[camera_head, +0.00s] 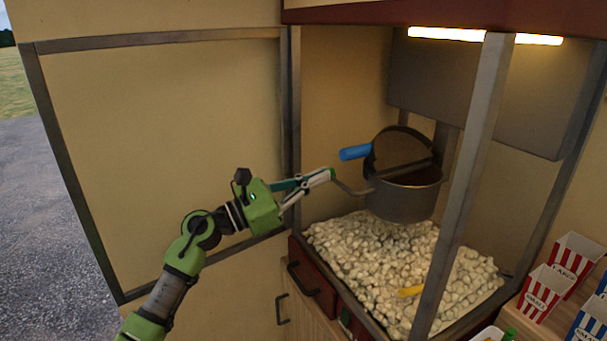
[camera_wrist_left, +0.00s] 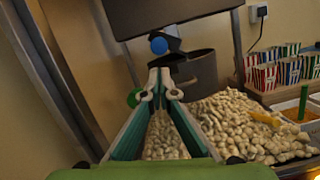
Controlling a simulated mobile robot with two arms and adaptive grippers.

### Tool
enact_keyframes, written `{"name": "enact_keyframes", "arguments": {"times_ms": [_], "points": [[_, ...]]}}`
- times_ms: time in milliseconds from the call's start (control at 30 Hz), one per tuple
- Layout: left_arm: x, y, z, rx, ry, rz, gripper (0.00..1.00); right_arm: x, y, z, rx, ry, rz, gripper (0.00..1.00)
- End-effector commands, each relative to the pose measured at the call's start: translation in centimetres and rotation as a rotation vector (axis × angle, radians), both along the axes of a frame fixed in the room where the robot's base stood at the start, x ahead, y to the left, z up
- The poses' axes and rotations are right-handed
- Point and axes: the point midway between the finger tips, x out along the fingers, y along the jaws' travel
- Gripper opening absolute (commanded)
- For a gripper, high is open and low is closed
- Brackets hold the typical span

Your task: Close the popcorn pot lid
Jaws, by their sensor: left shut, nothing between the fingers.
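The grey popcorn pot (camera_head: 405,202) hangs above the popcorn inside the machine; it also shows in the left wrist view (camera_wrist_left: 202,72). Its lid (camera_head: 398,149) stands raised and tilted at the pot's back. A blue handle (camera_head: 355,152) sticks out to the left of the lid; its round end faces the left wrist camera (camera_wrist_left: 159,46). My left gripper (camera_head: 331,174) is shut and empty, left of the pot and a little below the blue handle. In the wrist view its fingertips (camera_wrist_left: 161,88) lie below the handle's end. Contact cannot be told. My right gripper is not in view.
A metal post (camera_head: 466,185) stands right of the pot, and another frame post (camera_head: 290,110) is by my left gripper. Popcorn (camera_head: 385,262) with a yellow-handled scoop (camera_head: 411,291) fills the tray below. Striped boxes (camera_head: 543,290) stand at the right.

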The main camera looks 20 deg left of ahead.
Motion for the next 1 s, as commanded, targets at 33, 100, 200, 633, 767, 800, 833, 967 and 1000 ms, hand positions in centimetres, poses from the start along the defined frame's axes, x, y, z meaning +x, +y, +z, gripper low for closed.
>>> {"name": "enact_keyframes", "arguments": {"times_ms": [33,100,200,633,767,800,833,967,1000], "points": [[0.7,-0.6,0.8,-0.004,0.0,0.0,0.0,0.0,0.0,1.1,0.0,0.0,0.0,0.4],[1.5,-1.4,1.0,-0.003,0.0,-0.001,0.0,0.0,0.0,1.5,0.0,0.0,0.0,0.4],[2.4,-2.1,1.1,-0.003,0.001,0.001,0.0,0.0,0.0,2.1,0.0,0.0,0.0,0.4],[3.2,-2.7,0.9,-0.002,0.001,0.0,0.0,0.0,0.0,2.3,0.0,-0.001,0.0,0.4],[3.1,-2.7,0.9,0.001,-0.001,0.0,0.0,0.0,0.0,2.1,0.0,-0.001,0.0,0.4],[3.1,-2.7,0.9,0.004,-0.003,0.001,0.0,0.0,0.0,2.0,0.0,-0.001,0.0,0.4],[3.1,-2.7,0.9,0.007,-0.006,0.001,0.0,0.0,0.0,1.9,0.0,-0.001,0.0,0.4],[3.1,-2.7,0.9,0.032,-0.026,0.001,0.0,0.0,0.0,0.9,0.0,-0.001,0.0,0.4],[3.1,-2.7,1.0,0.039,-0.03,0.001,0.0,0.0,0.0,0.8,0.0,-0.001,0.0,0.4]]}}
